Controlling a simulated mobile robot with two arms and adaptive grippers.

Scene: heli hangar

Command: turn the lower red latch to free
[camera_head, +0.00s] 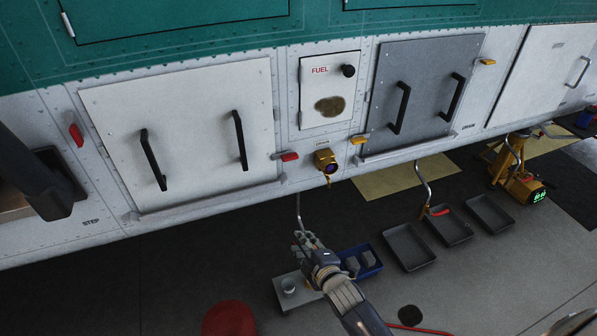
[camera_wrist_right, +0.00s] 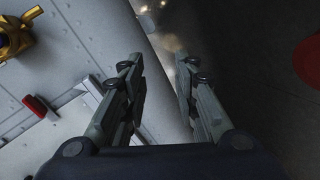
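The lower red latch (camera_head: 287,156) sits at the lower right corner of the large white panel (camera_head: 190,125), its red tab lying roughly level. It also shows in the right wrist view (camera_wrist_right: 38,106), left of the fingers. Another red latch (camera_head: 76,135) sits higher, at the panel's upper left, tilted. My right gripper (camera_head: 305,238) is below the hull's lower edge, well below and apart from the lower latch. In the right wrist view its two fingers (camera_wrist_right: 158,65) are spread with nothing between them. My left gripper cannot be made out.
A yellow fitting (camera_head: 325,162) hangs just right of the lower latch, and a thin grey pipe (camera_head: 298,210) hangs below the hull. A blue bin (camera_head: 371,266), a grey tray (camera_head: 293,294) and several dark trays (camera_head: 407,246) are on the floor, with a red round object (camera_head: 229,320).

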